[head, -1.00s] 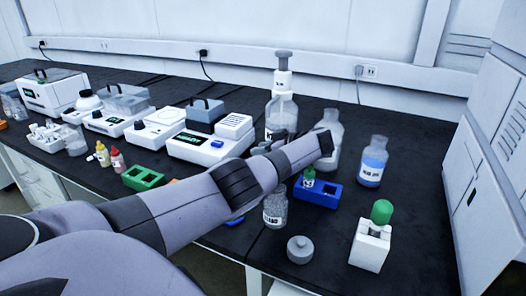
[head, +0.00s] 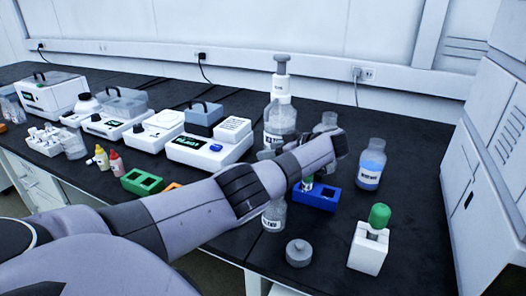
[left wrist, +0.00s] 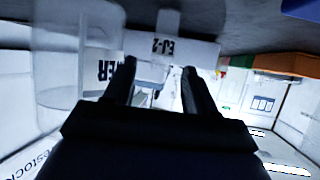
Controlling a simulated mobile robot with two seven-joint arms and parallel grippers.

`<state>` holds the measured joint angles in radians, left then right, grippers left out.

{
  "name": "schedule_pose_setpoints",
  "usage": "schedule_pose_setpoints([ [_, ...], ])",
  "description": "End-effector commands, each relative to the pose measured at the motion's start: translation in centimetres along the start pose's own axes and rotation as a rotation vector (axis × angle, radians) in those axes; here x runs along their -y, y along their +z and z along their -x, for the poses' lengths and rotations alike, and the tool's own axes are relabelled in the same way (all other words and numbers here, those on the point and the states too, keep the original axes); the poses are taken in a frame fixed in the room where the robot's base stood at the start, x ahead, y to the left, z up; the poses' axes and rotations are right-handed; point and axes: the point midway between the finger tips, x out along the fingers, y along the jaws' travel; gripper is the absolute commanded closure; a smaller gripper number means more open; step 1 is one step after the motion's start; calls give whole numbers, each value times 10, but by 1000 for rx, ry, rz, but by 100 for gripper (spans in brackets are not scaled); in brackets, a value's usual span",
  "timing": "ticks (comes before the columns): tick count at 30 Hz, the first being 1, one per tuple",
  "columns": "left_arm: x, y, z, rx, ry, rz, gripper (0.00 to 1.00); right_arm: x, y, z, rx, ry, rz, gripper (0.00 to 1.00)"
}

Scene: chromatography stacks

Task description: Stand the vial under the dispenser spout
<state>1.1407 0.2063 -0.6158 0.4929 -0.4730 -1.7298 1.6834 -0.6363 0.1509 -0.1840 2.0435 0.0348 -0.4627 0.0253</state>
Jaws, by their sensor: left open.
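The dispenser (head: 281,92) is a clear labelled bottle with a white and grey pump top, standing at the back centre of the bench in the head view. Its spout cannot be made out. A small vial with a green cap (head: 307,183) stands in a blue rack (head: 316,198), partly hidden by my left arm. My left gripper (left wrist: 159,68) is open in the left wrist view. Its fingers face a white label reading EJ-2 (left wrist: 170,48) and clear labelled glass; what lies between them is unclear. In the head view my wrist bends beside the dispenser's right side.
A blue-liquid bottle (head: 371,165) stands right of the rack. A white block with a green-topped item (head: 369,246) and a grey lid (head: 299,253) are in front. A clear jar (head: 273,215) sits under my arm. Instruments (head: 212,143) line the left bench.

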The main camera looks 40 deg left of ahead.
Motion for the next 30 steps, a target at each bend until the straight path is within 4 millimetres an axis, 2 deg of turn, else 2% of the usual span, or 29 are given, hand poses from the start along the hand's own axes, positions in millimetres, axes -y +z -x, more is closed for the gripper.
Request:
schedule_pose_setpoints([
  [1,-1,0,14,3,5,1,44,0,-1,0,0,0,0,47],
  [6,-1,1,48,3,3,1,44,0,0,0,0,0,-1,47],
  [12,0,0,72,1,0,1,44,0,2,-1,0,0,-1,47],
  [17,0,0,78,1,0,1,44,0,2,-1,0,0,-1,47],
  [30,0,0,78,1,-1,1,44,0,2,-1,1,0,-1,47],
])
